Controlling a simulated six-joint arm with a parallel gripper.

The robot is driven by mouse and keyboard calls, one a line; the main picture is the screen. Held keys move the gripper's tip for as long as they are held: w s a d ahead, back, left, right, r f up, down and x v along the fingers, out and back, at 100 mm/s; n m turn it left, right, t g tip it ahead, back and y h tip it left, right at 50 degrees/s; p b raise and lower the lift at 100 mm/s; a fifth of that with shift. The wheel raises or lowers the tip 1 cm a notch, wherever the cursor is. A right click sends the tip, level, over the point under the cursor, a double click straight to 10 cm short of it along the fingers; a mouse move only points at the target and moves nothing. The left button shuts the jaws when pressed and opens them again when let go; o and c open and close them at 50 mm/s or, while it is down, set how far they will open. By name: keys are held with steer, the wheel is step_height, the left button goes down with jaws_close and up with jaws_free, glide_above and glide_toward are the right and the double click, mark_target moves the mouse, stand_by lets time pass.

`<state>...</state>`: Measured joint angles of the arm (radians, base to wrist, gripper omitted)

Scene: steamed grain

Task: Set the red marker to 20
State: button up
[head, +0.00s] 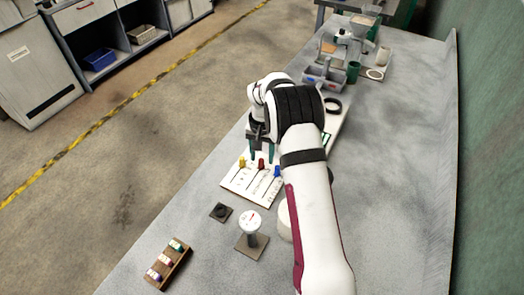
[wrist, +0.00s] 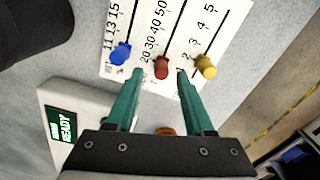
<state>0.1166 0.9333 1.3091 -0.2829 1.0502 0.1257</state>
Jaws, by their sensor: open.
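The red marker (wrist: 161,67) stands in the middle slot of the white scale board (wrist: 225,22), near the 20 end of the printed 20 to 50 scale. I cannot tell whether it lines up exactly with the 20. It also shows in the head view (head: 261,163). My gripper (wrist: 160,72) is open, its two green fingertips on either side of the red marker in the picture, with visible gaps. Whether the tips are down at the marker's height is unclear. The blue marker (wrist: 120,53) and yellow marker (wrist: 205,66) stand in the neighbouring slots, close outside the fingers.
A white device with a READY display (wrist: 64,125) is beside the board. On the grey bench are a round white dial on a stand (head: 250,222), a small dark block (head: 221,212) and a wooden rack (head: 168,264). A grey caddy (head: 324,77) and green cup (head: 353,72) stand farther back.

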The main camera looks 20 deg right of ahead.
step_height(320, 180, up, 16)
steer(key=shift+f, duration=0.15)
stand_by(0.3)
steer(key=s+a+r, duration=0.2)
steer(key=s+r, duration=0.1)
steer(key=s, duration=0.3)
steer(key=s+a+r, duration=0.2)
steer(key=s+r, duration=0.2)
steer(key=s, duration=0.2)
steer(key=s+a+f+y, duration=0.1)
steer(key=s+a+f, duration=0.1)
steer(key=s, duration=1)
steer(key=s+a+f, duration=0.2)
steer(key=s+a, duration=0.1)
steer(key=s, duration=0.9)
steer(key=shift+s+a+f+y, duration=0.15)
steer(key=shift+s+f+y, duration=0.15)
steer(key=shift+f+y, duration=0.1)
